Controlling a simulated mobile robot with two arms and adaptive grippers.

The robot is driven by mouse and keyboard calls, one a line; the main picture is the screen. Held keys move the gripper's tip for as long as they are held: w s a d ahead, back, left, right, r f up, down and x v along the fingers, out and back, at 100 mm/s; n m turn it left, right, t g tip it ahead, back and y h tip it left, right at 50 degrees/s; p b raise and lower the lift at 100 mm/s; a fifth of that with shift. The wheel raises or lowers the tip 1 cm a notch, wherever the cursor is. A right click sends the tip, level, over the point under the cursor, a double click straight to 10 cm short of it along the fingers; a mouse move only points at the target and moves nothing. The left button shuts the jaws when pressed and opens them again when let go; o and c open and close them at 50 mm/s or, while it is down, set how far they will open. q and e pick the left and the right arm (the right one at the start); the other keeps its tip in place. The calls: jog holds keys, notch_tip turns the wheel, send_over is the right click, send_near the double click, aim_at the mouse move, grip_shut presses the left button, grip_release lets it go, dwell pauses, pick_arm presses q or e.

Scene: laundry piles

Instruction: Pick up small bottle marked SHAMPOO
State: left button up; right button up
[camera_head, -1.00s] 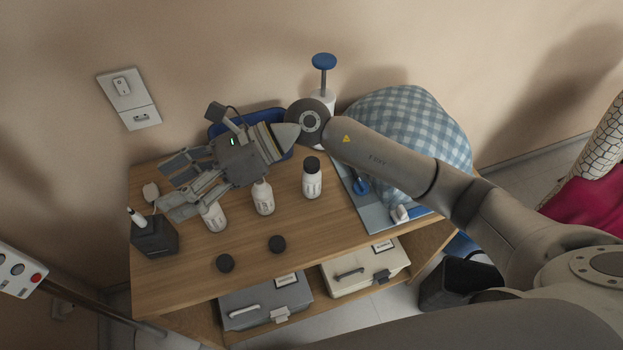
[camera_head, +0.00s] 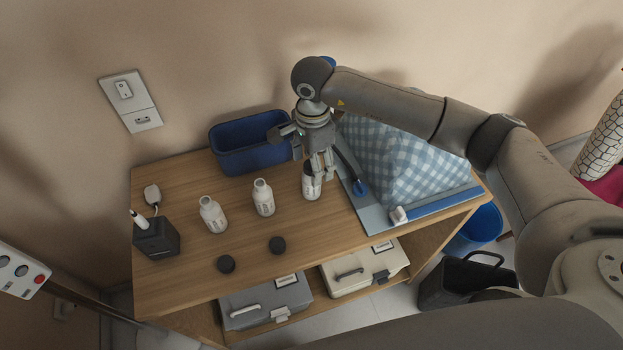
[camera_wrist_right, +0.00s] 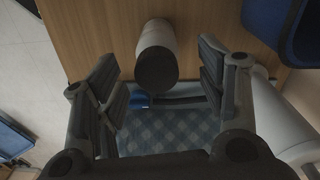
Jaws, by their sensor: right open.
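Three small white bottles stand in a row on the wooden table. The left bottle (camera_head: 212,215) and the middle bottle (camera_head: 263,199) have no caps. The right bottle (camera_head: 311,187) is partly hidden behind my right gripper (camera_head: 322,173). In the right wrist view, this bottle (camera_wrist_right: 157,38) shows a dark cap and lies between and beyond the open fingers of my right gripper (camera_wrist_right: 160,80). The fingers look clear of it. The label wording is too small to read, so I cannot tell which bottle is marked SHAMPOO. My left gripper is out of view.
A blue bin (camera_head: 250,145) stands at the back. A checked cloth pile (camera_head: 400,160) rests on a blue board at the right. A black box (camera_head: 157,238) is at the left end.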

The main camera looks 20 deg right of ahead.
notch_tip(320, 180, down, 6)
jog(key=shift+s+a+r+p, duration=0.15)
jog(key=shift+r+p, duration=0.1)
jog(key=shift+p, duration=0.9)
jog(key=shift+f, duration=0.25)
jog(key=c, duration=1.1)
jog(key=shift+c, duration=0.3)
jog(key=shift+r, duration=0.15)
